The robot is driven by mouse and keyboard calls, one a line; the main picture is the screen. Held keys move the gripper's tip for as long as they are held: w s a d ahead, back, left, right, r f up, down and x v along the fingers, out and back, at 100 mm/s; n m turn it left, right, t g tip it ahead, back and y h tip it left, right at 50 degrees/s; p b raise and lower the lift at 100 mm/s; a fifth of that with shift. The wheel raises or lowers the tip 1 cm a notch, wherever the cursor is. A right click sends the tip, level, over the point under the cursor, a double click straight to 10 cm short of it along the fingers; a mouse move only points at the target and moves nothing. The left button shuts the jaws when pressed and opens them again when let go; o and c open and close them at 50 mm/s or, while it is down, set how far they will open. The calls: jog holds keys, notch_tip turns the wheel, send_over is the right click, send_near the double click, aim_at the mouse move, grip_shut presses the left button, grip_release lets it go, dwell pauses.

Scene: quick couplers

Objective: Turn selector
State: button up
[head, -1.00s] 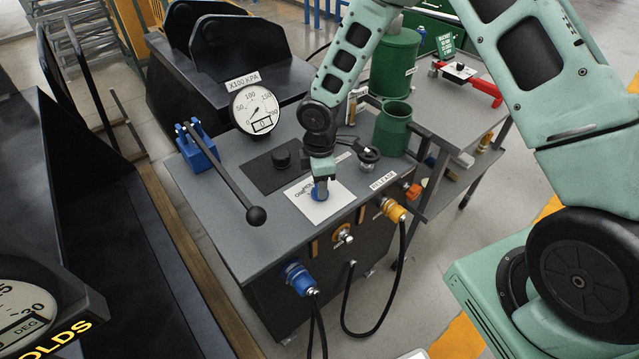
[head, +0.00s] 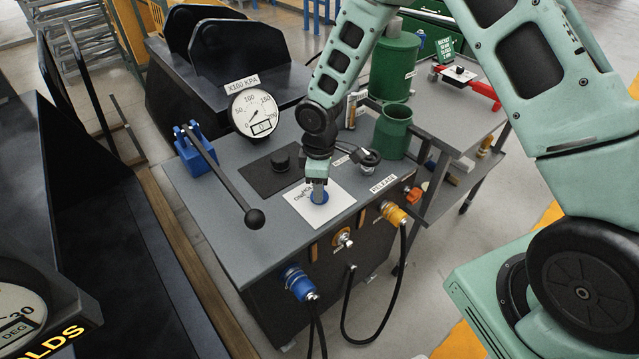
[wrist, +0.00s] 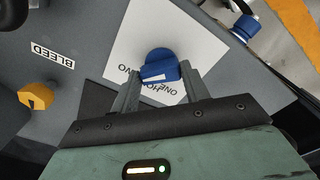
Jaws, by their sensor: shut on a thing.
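The selector is a blue knob (wrist: 159,66) with a white pointer mark, on a white label plate (wrist: 195,25) on the grey bench top. My gripper (wrist: 160,84) has a finger on each side of the knob and is shut on it. In the head view my gripper (head: 318,188) reaches down from above onto the knob (head: 319,197), and the knob shows only partly below the fingers. The plate (head: 335,205) carries printed words, partly covered in the wrist view.
A black lever with a ball end (head: 254,217) stands left of the plate. A pressure gauge (head: 256,112) and black knob (head: 281,160) are behind. Blue (head: 299,282) and yellow (head: 394,213) couplers with hoses sit on the front. A yellow knob (wrist: 35,96) is near the BLEED label.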

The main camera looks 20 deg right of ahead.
jog(key=o, duration=1)
jog(key=shift+r, duration=0.15)
notch_tip(320, 180, up, 17)
jog(key=shift+r+b, duration=0.1)
jog(key=shift+b, duration=0.3)
jog(key=s+a+r+m, duration=0.1)
jog(key=s+a, duration=0.1)
jog(key=s, duration=0.7)
jog(key=s+a+r+m, duration=0.2)
jog(key=s, duration=0.7)
jog(key=s+a+r+m, duration=0.1)
jog(key=s+a, duration=0.1)
jog(key=s, duration=0.7)
jog(key=shift+s+r+m+y, duration=0.2)
jog(key=shift+m+y, duration=0.1)
jog(key=shift+m, duration=0.1)
